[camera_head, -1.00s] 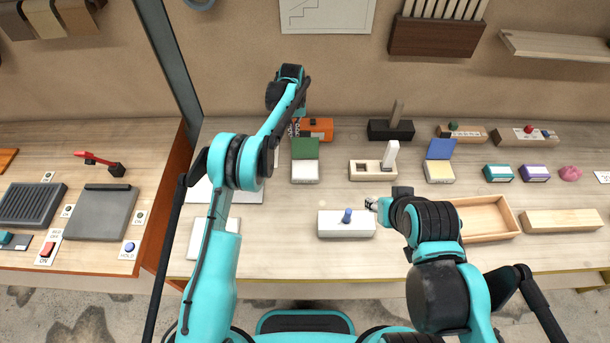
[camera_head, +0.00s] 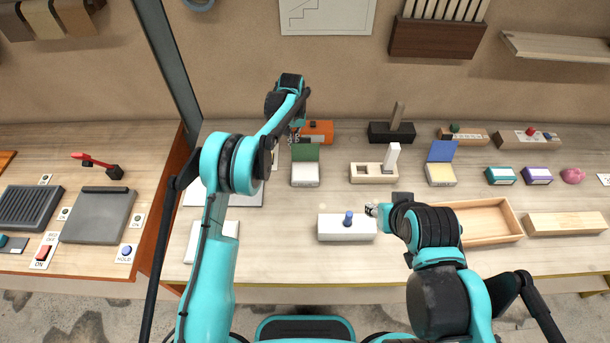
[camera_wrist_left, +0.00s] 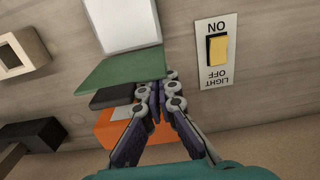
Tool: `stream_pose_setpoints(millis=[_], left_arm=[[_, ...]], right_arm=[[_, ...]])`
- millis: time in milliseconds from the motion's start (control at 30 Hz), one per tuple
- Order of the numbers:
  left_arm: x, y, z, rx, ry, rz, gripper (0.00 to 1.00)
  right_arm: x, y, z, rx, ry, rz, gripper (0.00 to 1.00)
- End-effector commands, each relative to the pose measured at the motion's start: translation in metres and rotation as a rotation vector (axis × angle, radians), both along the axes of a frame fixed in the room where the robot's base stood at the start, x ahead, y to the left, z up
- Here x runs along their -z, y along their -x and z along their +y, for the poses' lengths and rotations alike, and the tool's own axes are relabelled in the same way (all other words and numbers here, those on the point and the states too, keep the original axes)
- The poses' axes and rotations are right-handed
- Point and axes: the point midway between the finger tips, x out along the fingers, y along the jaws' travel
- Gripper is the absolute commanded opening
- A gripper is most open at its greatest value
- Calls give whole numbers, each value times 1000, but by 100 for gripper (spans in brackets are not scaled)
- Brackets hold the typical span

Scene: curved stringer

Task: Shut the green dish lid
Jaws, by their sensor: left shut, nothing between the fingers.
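The green dish is a pale box (camera_head: 305,175) with a green lid (camera_head: 305,152) standing raised at its back edge. In the left wrist view the lid (camera_wrist_left: 125,75) is beside my fingertips, with the white dish body (camera_wrist_left: 124,22) beyond it. My left gripper (camera_head: 294,138) is shut and empty, at the left back corner of the raised lid. In the left wrist view its fingertips (camera_wrist_left: 160,88) are close to the lid's edge; whether they touch cannot be told. My right gripper (camera_head: 371,210) is over the table beside a white block with a blue knob; its jaws are too small to read.
An orange box (camera_head: 318,131) stands right behind the lid. A light switch plate (camera_wrist_left: 217,50) lies beside the dish. A wooden block with a white lever (camera_head: 373,172) and a blue-lidded dish (camera_head: 440,172) stand to the right. Bare table lies in front of the dish.

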Motion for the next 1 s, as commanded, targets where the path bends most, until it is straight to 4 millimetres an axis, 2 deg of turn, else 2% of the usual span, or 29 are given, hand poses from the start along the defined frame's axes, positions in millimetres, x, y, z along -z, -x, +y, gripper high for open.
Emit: stream_pose_setpoints(millis=[433, 567, 667, 1000], left_arm=[[0, 27, 0, 0, 0, 0, 0], [-2, 27, 0, 0, 0, 0, 0], [-8, 27, 0, 0, 0, 0, 0], [-51, 27, 0, 0, 0, 0, 0]], right_arm=[[8, 0, 0, 0, 0, 0, 42], [6, 0, 0, 0, 0, 0, 42], [3, 0, 0, 0, 0, 0, 42], [-18, 0, 0, 0, 0, 0, 42]])
